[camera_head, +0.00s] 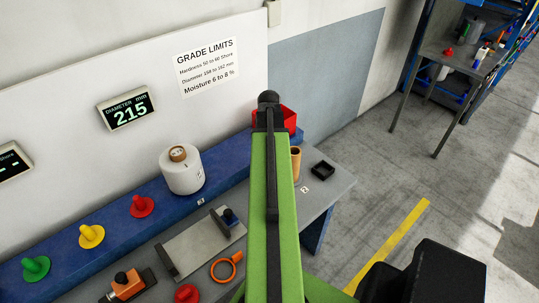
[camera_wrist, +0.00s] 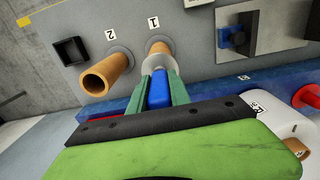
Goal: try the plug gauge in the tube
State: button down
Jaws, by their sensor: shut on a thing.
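My gripper (camera_wrist: 160,80) is shut on the blue handle of the plug gauge (camera_wrist: 160,92), with one green finger on each side. The gauge's pale metal end points at the mouth of the tan tube marked 1 (camera_wrist: 159,47). That end overlaps the tube's rim in the wrist view; I cannot tell how far inside it is. A second tan tube marked 2 (camera_wrist: 102,79) stands beside it, open and empty-looking. In the head view my green arm hides the gauge and tube 1; tube 2 (camera_head: 296,160) shows at the arm's right.
A black square tray (camera_head: 323,170) lies near the bench's right end. A red bin (camera_head: 289,119) is behind my arm. A white yarn bobbin (camera_head: 182,170) stands on the blue ledge, left of the arm. An orange ring (camera_head: 226,267) lies on the bench.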

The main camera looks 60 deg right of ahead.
jog(key=shift+f+b, duration=0.5)
jog(key=shift+f, duration=0.05)
jog(key=shift+r, duration=0.1)
dwell(0.7)
jog(key=shift+r+p, duration=3.75)
jog(key=shift+p, duration=0.1)
jog(key=shift+f, duration=0.1)
